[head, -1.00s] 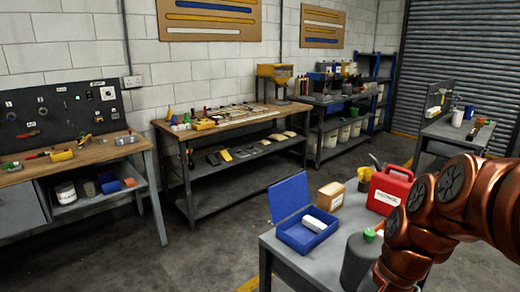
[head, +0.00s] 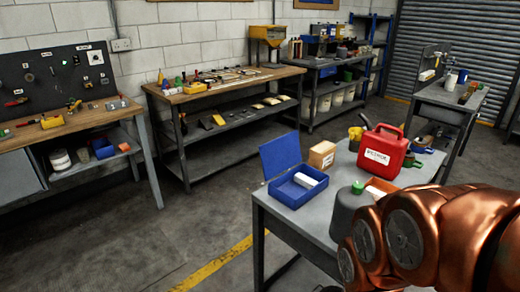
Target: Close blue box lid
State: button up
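The blue box (head: 297,190) sits on the left part of the grey table (head: 283,214) in the head view. Its blue lid (head: 280,156) stands raised at the back left edge, so the box is open. A white block (head: 306,180) lies inside the box. My copper-coloured arm fills the lower right, in front of the table's right part. My gripper is not visible, so its state and its distance from the lid do not show.
A cardboard box (head: 322,155), a red canister (head: 382,152) and a dark grey bottle with a green cap (head: 352,211) stand near the blue box. Workbenches (head: 235,84) line the wall. The floor (head: 140,245) left of the table is clear.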

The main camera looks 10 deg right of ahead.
aim_at(277, 155)
jog(key=u, duration=1.15)
jog(key=i, duration=2.7)
jog(key=z, duration=1.35)
jog(key=k, duration=0.25)
jog(key=u, duration=0.15)
